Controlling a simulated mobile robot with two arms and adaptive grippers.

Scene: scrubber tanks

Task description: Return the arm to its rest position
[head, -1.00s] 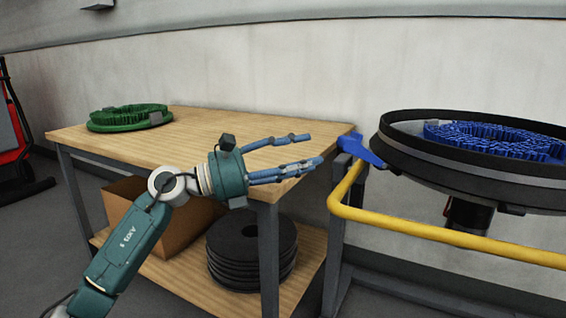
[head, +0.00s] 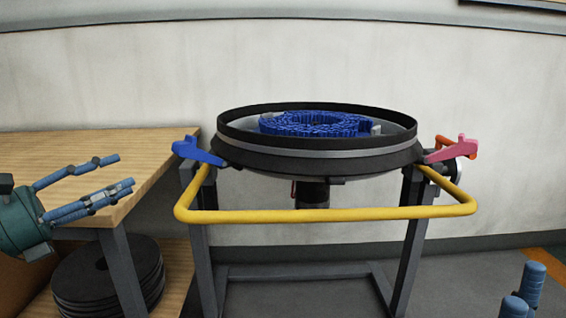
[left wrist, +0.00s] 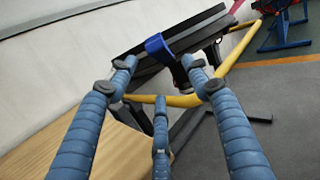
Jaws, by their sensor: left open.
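My left gripper (head: 125,172) is open and empty at the right front part of the wooden workbench (head: 165,150), with its fingers pointing right. In the left wrist view its blue fingers (left wrist: 158,78) are spread with nothing between them. Two blue fingertips of my right gripper (head: 525,288) show at the lower right edge of the head view; the rest of it is cut off, and I cannot tell how far it is open.
Right of the bench stands a round black scrubber deck (head: 320,155) holding a blue brush (head: 313,123). A yellow rail (head: 325,215) runs in front, between a blue lever (head: 198,152) and a pink lever (head: 452,149). Black discs (head: 105,280) lie on the lower shelf.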

